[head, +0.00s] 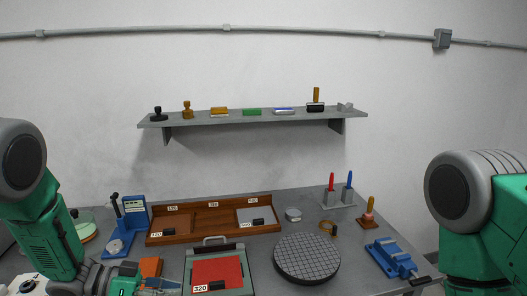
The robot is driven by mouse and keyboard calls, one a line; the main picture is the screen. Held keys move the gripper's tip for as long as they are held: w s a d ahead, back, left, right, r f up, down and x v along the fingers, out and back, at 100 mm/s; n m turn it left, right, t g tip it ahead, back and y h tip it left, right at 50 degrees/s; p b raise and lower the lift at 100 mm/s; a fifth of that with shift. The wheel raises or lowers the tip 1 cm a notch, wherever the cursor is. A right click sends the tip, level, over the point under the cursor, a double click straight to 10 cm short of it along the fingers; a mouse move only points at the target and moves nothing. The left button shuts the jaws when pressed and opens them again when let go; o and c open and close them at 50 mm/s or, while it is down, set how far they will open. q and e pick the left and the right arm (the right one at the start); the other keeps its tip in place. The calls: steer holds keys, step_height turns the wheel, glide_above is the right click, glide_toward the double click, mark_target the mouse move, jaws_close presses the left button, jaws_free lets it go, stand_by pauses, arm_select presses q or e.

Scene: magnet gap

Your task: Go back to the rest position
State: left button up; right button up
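My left arm comes down at the left edge, and my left gripper (160,286) is low in the picture, pointing right. It is beside the left edge of a grey-green case with a red panel (217,272), marked 320. The fingertips are small and partly cut off by the bottom edge, so I cannot tell whether they are open or hold anything. An orange block (150,267) shows just behind the gripper. My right arm's green and grey links fill the right edge; its gripper is not in view.
A wooden tray (181,238) with numbered compartments, a round black gridded plate (307,259), a blue vise (391,258) and a blue stand (134,212) are on the grey table. A wall shelf (255,119) holds small items. The air above the table is clear.

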arm_select(q)
steer(key=s+a+f+n+t+y+b, duration=0.15)
steer(key=s+f+n+y+b, duration=0.3)
steer(key=f, duration=0.75)
steer(key=s+f+n+t+y+b, duration=0.2)
steer(key=s+f+n+y+b, duration=0.25)
steer(key=f, duration=0.65)
steer(key=s+a+f+g+y+b, duration=0.1)
steer(key=s+a+f+g+b, duration=0.1)
steer(key=s, duration=0.5)
steer(key=s+a+f+n+g+y+b, duration=0.1)
steer(key=s+a+f+g+y+b, duration=0.1)
steer(key=s, duration=0.5)
steer(key=s+a+f+g+y+b, duration=0.1)
steer(key=s+f, duration=0.3)
steer(key=s, duration=0.4)
steer(key=shift+a+n+g+y+b, duration=0.3)
steer(key=shift+a+g+y+b, duration=0.15)
steer(key=shift+a, duration=0.1)
